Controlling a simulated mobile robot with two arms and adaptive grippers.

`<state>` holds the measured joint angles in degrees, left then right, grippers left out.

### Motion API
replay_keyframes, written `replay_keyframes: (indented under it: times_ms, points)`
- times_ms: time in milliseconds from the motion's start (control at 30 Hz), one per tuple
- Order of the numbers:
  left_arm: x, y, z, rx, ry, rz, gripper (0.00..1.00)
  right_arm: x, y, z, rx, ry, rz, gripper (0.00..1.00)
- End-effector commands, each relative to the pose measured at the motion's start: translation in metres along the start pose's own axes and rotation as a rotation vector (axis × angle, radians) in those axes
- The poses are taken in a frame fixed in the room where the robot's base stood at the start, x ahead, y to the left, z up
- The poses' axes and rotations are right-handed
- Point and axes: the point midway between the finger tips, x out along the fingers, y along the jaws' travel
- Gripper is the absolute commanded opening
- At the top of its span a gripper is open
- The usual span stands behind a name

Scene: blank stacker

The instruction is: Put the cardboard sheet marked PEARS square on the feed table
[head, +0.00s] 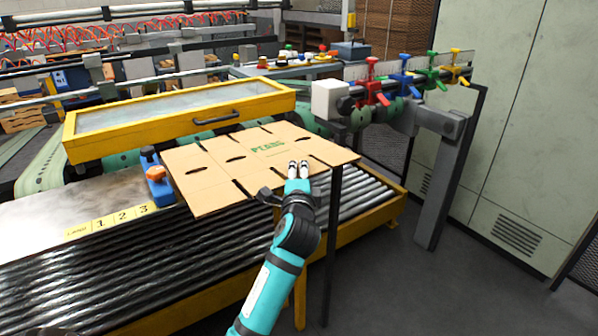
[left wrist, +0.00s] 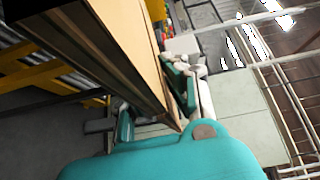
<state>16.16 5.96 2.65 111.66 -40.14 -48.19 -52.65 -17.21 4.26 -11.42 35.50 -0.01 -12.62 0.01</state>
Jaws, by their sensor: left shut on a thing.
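The cardboard sheet (head: 235,160), with green lettering that looks like PEARS, lies nearly flat in the head view, with dark slots along it. It extends over the roller bed (head: 330,215) and the front of the green rollers. Its left end is beside a blue stop with an orange knob (head: 155,175). My left gripper (head: 298,170) is shut on the sheet's near edge, with fingertips on top. The left wrist view shows the sheet edge-on (left wrist: 137,40) between the fingers (left wrist: 155,112). Whether the sheet touches the surface below is unclear. My right gripper is out of view.
A metal plate (head: 60,210) with a yellow strip numbered 1, 2, 3 lies at left. A yellow-framed clear cover (head: 180,115) stands behind the sheet. A rail with coloured clamps (head: 405,80) and a pale cabinet (head: 510,120) are at right. Floor at lower right is clear.

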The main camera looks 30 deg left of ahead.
Motion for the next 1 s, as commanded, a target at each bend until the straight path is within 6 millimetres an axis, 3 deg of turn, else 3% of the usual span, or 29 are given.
replay_keyframes:
  times_ms: [233, 433, 1000]
  points:
    - [0.017, -0.006, 0.01, 0.007, -0.006, -0.001, 0.0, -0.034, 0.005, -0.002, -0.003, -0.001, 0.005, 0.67]
    - [0.032, 0.004, 0.022, 0.005, -0.002, -0.002, 0.0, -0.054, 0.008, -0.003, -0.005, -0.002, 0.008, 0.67]
    - [0.067, 0.036, 0.048, 0.002, 0.0, -0.002, 0.0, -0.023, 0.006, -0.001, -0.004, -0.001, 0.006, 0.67]
